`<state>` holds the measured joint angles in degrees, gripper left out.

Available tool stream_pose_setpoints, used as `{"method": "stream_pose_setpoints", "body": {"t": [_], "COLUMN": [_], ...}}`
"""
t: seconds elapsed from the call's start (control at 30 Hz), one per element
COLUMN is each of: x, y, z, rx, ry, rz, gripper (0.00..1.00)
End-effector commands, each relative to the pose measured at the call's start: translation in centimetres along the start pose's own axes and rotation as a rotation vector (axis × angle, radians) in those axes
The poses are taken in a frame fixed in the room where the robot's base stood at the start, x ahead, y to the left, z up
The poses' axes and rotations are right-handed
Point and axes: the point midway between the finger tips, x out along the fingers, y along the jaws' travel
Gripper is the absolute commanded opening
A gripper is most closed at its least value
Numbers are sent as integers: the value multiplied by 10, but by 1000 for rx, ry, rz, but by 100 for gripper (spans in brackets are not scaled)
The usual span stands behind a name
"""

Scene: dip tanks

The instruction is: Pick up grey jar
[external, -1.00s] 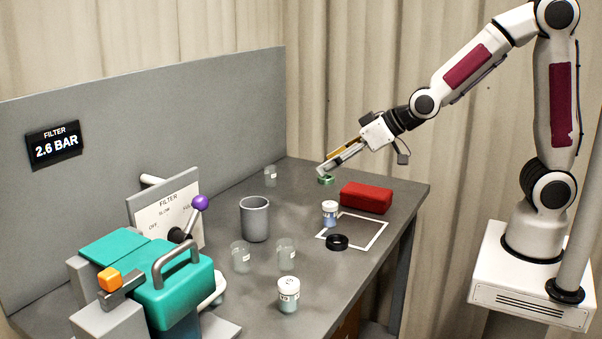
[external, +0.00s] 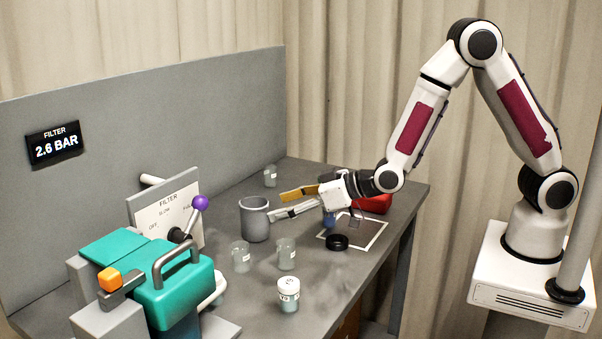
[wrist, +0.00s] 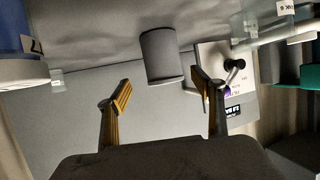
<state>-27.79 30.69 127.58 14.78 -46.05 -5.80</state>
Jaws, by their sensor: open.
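The grey jar (external: 254,222) is a plain open-topped cylinder standing upright on the grey table, left of centre in the external view. In the wrist view the grey jar (wrist: 160,57) appears ahead of my fingertips, roughly between them. My gripper (external: 280,203) is open and level, with its fingers pointing left toward the jar from the right. In the external view the fingertips are close to the jar's right side; I cannot tell whether they touch it. In the wrist view my gripper (wrist: 162,92) shows yellow finger pads spread wide with nothing between them.
Clear labelled jars (external: 241,256) and (external: 286,253) stand in front of the grey jar, with a white-lidded jar (external: 288,294) nearer. A black ring (external: 337,242) lies by the white-outlined square. A red box (external: 376,203) sits behind my gripper. The teal filter machine (external: 172,290) fills the left front.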

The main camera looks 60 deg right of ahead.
Motion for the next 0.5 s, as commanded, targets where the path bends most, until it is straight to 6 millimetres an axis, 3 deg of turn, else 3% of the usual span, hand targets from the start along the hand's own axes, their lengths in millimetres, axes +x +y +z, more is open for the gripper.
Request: {"method": "stream_pose_setpoints", "body": {"t": [0.5], "x": [5], "y": [-1], "z": [1], "rx": [-1], "ry": [5], "rz": [0], "gripper": [67]}}
